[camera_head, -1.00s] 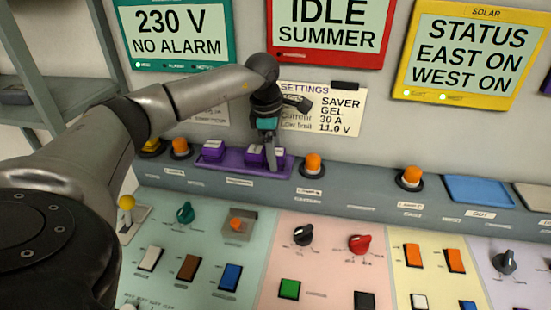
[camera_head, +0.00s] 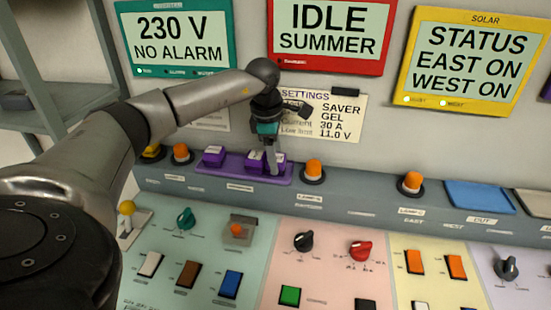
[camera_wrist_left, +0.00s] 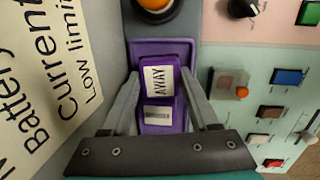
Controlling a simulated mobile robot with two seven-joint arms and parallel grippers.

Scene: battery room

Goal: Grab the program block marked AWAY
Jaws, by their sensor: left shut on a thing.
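The purple program block marked AWAY (camera_wrist_left: 158,82) shows in the left wrist view, standing at one end of a purple tray (camera_wrist_left: 160,50). My left gripper (camera_wrist_left: 160,84) has a finger on each side of this block and is shut on it. In the head view my left gripper (camera_head: 270,168) points down at the right part of the tray (camera_head: 231,170), partly hiding the block there. Another purple block (camera_head: 213,156) stands at the tray's left end, and one (camera_head: 254,160) stands just left of the gripper. Their markings are too small to read. My right gripper is not in view.
Orange buttons (camera_head: 181,153) and (camera_head: 313,170) stand on the ledge either side of the tray. The wall behind carries a settings card (camera_head: 340,115) and display panels (camera_head: 330,38). Knobs and rocker switches fill the sloped console (camera_head: 200,250) in front.

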